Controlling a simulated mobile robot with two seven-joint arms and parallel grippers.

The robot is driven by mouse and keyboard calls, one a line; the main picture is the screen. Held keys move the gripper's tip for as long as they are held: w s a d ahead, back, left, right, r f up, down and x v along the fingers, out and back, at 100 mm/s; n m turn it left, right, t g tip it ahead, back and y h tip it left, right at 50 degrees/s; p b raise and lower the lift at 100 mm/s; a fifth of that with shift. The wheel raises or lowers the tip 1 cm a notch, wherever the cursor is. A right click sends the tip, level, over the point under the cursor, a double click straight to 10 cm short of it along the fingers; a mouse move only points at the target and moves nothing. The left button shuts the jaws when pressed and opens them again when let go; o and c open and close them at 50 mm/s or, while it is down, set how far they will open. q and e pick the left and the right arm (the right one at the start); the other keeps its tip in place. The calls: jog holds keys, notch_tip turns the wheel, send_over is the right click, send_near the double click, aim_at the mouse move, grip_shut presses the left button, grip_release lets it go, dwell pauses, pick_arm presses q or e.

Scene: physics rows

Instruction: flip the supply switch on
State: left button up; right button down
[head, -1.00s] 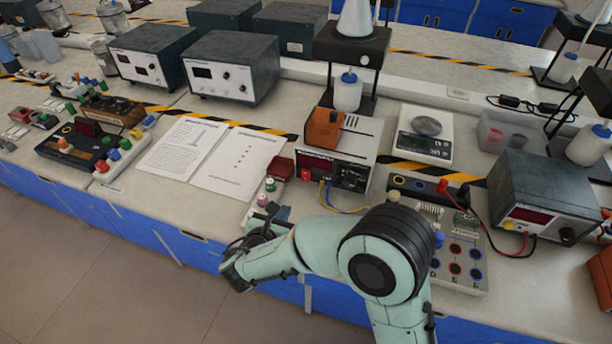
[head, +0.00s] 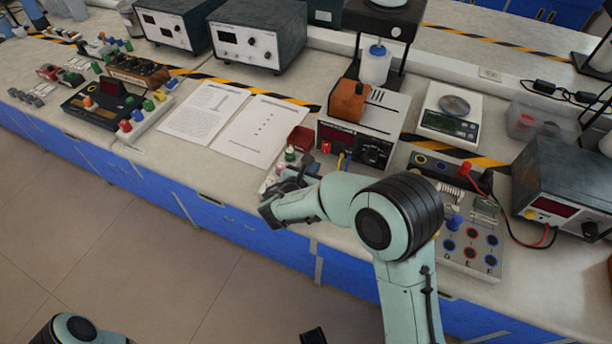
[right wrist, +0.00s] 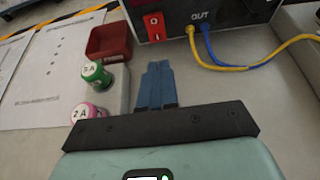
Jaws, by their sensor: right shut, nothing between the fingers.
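The supply (head: 390,112) is a pale box with a dark front panel, on the bench right of the papers. Its switch (head: 325,147) is a small red rocker at the panel's lower left. In the right wrist view the switch (right wrist: 154,27) shows O above I; I cannot tell which side is pressed. My right gripper (head: 284,188) is in front of the supply. In the right wrist view its blue fingers (right wrist: 155,80) are shut and empty, pointing toward the switch but apart from it. A dark part at the head view's bottom edge may be my left gripper (head: 313,336).
Green (right wrist: 95,74) and pink (right wrist: 88,112) capped parts stand left of the fingers, near a red open box (right wrist: 108,42). Yellow and blue cables (right wrist: 240,66) leave the supply's front to the right. Papers (head: 205,112) lie left. A terminal board (head: 475,240) is at the right.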

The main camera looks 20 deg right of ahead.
aim_at(326, 148)
jog(key=x, duration=0.3)
jog(key=r+x, duration=0.1)
jog(key=x, duration=0.1)
jog(key=shift+w+d+f, duration=0.15)
jog(key=shift+w+d, duration=0.3)
jog(key=shift+w+d+f, duration=0.1)
jog(key=shift+d, duration=0.05)
jog(key=shift+r+p, duration=0.55)
jog(key=shift+r, duration=0.45)
jog(key=shift+f, duration=0.1)
